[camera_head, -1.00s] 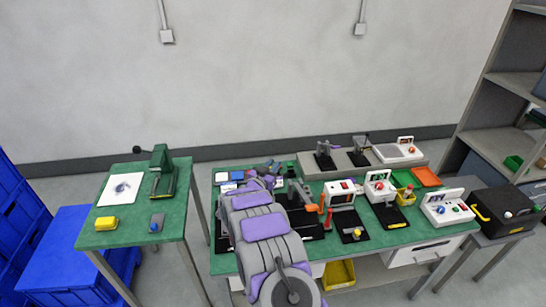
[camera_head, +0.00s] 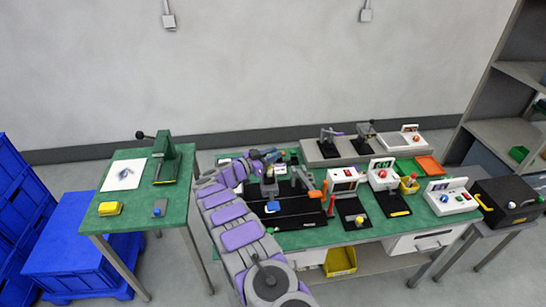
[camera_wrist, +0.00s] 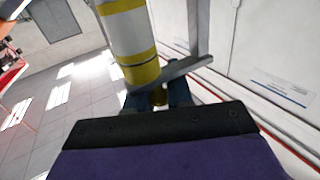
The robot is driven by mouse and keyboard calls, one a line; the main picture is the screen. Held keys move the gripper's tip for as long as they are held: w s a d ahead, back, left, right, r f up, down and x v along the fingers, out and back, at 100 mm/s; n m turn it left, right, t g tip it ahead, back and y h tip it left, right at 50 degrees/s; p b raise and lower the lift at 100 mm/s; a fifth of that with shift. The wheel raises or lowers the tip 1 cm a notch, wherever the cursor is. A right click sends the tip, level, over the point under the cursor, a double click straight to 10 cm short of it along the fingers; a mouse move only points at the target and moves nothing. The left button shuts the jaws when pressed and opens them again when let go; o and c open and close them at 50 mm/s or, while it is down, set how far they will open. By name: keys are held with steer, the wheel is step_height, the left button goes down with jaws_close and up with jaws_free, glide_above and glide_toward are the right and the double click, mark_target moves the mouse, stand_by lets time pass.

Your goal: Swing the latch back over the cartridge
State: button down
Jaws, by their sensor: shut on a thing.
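The grey bar (camera_wrist: 185,68), which looks like the latch, slants up to the right just in front of the fingers. A yellow-and-white banded cylinder (camera_wrist: 125,35), apparently the cartridge, stands just beyond, its lower end close to the bar. I cannot tell whether they touch. In the head view my gripper (camera_head: 270,157) is small at the back left of the green bench (camera_head: 310,238), and the latch is not distinguishable.
A black fixture with an orange handle (camera_head: 316,193) and a white box with a red display (camera_head: 344,181) stand to the right of my arm. A grey raised shelf (camera_head: 345,155) runs behind. A separate green table (camera_head: 140,210) stands left, with a floor gap between.

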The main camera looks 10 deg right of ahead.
steer(key=shift+a+r+m+g+b, duration=0.15)
steer(key=shift+m+g+b, duration=0.15)
steer(key=shift+g+b, duration=0.1)
steer(key=shift+r+g+h, duration=0.15)
steer(key=shift+g+h, duration=0.15)
stand_by(0.4)
steer(key=c, duration=1.4)
jaws_free()
steer(key=shift+a, duration=0.1)
steer(key=shift+c, duration=0.2)
steer(key=o, duration=0.4)
steer(key=shift+a, duration=0.1)
steer(key=shift+f, duration=0.2)
steer(key=shift+s, duration=0.1)
